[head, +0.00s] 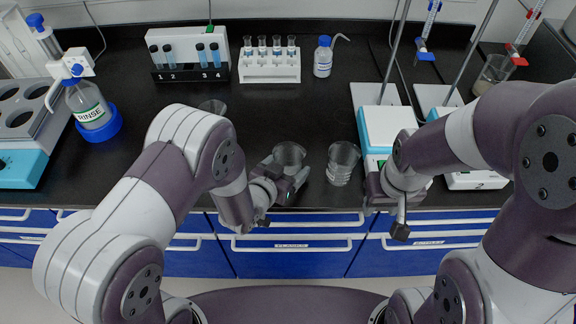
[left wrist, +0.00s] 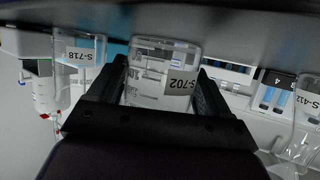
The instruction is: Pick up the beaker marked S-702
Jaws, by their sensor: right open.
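The clear beaker marked S-702 (left wrist: 160,75) stands out in the left wrist view, its label facing my camera. It also shows in the head view (head: 289,154), near the counter's front edge. My left gripper (head: 287,177) has one finger on each side of it. In the left wrist view the fingers (left wrist: 163,88) lie close along both sides of the glass. I cannot tell whether they press on it, or whether its base rests on the counter. My right gripper (head: 385,208) is open and empty at the front edge, right of the beakers.
Beaker S-718 (left wrist: 80,55) stands just right of S-702, also in the head view (head: 342,163). Beaker S-412 (left wrist: 304,105) is behind my left arm (head: 212,106). Hot plates (head: 385,125), tube racks (head: 270,70) and a rinse bottle (head: 90,105) surround a clear counter middle.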

